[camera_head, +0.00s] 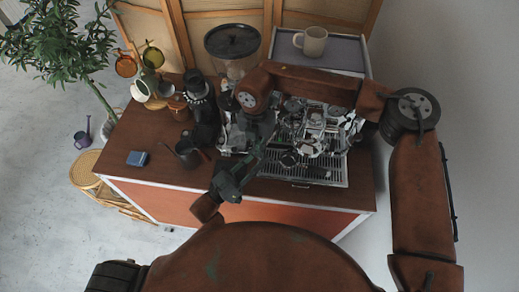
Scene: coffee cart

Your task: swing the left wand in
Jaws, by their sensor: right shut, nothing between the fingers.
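The espresso machine (325,172) stands on the cart's right half, its drip grille facing me. My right arm crosses above it from the right. My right gripper (258,130) hangs at the machine's left front, shut and empty. My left gripper (256,155) reaches up from below, its fingers by the machine's front left corner, close to the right gripper. Whether its jaws are open is too small to tell. The left wand is not distinguishable among the grippers and metal parts there, and I cannot tell whether either gripper touches it.
A grinder with a black hopper (232,41) stands behind left. A beige mug (312,42) sits on a grey-topped surface behind.

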